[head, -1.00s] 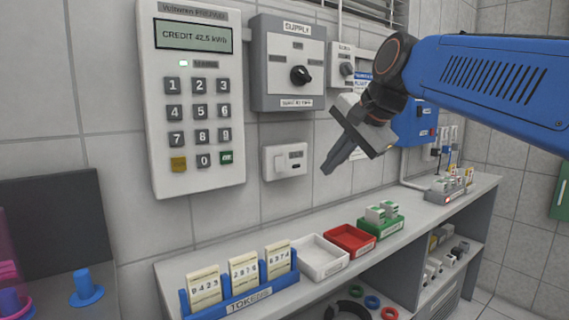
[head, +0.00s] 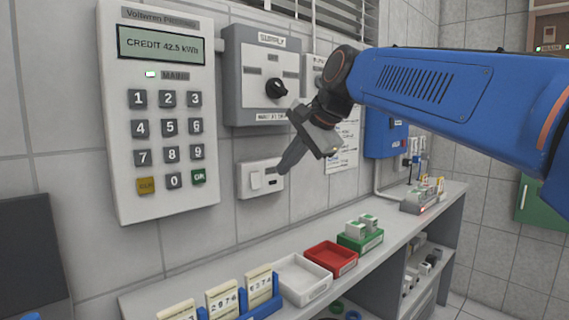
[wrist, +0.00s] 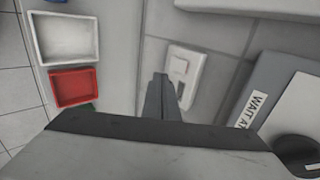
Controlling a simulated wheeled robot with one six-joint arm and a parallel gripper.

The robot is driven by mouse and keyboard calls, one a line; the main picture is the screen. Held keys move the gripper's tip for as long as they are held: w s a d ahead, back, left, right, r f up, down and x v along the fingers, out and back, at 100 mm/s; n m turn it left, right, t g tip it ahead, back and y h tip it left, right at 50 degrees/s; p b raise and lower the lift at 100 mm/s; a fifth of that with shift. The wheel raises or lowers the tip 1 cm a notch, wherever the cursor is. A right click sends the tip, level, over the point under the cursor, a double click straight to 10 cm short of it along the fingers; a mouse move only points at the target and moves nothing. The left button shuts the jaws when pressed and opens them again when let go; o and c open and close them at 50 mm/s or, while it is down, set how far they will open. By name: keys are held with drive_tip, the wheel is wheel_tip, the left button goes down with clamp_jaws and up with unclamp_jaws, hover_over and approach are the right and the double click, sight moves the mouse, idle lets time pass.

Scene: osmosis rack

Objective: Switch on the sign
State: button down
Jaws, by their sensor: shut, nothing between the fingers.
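A white switch plate (head: 261,178) is on the tiled wall below the grey supply box. It has a pale rocker on its left and a small label and dark slot on its right; the label is too small to read. It also shows in the wrist view (wrist: 190,68). My gripper (head: 283,171) is shut and empty, with its fingertips at the plate's right edge in the head view. In the wrist view the fingertips (wrist: 160,76) lie just left of the plate and the fingers partly cover it. I cannot tell whether they touch it. No lit sign is recognisable.
A keypad meter (head: 160,110) is on the wall at left, and the supply box (head: 265,75) with a black knob is above the plate. Below, the shelf holds a white tray (head: 303,292), a red tray (head: 331,270), a green tray (head: 375,243) and a blue card rack (head: 262,308).

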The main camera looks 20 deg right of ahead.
sight(257, 187)
drive_tip(key=shift+w+a+f, duration=0.55)
drive_tip(key=shift+w+f, duration=0.4)
drive_tip(key=shift+w, duration=0.45)
drive_tip(key=shift+w+a+f, duration=0.55)
drive_tip(key=shift+w+f, duration=0.4)
drive_tip(key=shift+w, duration=0.4)
drive_tip(key=shift+w+a+f, duration=0.55)
drive_tip(key=shift+w+f, duration=0.4)
drive_tip(key=shift+w, duration=0.45)
drive_tip(key=shift+w+f, duration=0.15)
drive_tip(key=shift+w, duration=0.05)
drive_tip(key=shift+r, duration=0.2)
